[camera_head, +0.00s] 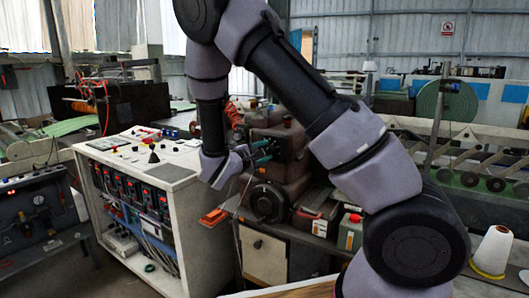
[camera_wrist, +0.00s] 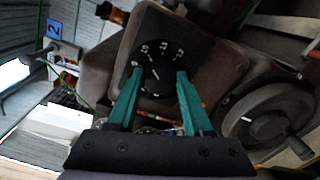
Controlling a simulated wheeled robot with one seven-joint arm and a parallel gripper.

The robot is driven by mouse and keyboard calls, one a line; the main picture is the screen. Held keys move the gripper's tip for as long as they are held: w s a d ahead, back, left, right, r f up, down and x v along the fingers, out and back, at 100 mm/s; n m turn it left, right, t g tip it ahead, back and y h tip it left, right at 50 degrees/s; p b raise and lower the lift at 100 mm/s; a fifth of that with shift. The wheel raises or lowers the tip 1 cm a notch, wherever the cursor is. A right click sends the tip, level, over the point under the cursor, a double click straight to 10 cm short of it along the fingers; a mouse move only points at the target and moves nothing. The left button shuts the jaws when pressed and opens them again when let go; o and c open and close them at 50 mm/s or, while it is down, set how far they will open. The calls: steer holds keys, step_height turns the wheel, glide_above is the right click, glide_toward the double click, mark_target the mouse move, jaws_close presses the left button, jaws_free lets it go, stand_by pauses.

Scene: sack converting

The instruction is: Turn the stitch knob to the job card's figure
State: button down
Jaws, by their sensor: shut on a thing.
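The stitch knob (camera_wrist: 155,74) is in the middle of a round black dial (camera_wrist: 158,48) with white figures, on the brown sewing machine head (camera_wrist: 215,58). The knob carries a short white line slanting across it; the figures are too small to read surely. My gripper (camera_wrist: 159,70) has its two green fingers on either side of the knob, shut on it. In the head view my gripper (camera_head: 262,152) reaches the brown machine (camera_head: 288,165) from the left, and the knob is hidden there. I cannot make out a job card.
A black handwheel (camera_wrist: 268,117) with a crank handle is right of the dial; it also shows in the head view (camera_head: 267,203). A white control cabinet (camera_head: 158,172) stands left.

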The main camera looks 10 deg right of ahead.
steer(key=shift+c, duration=1.5)
jaws_free()
steer(key=v, duration=1)
steer(key=shift+s+a, duration=0.25)
steer(key=shift+s, duration=0.1)
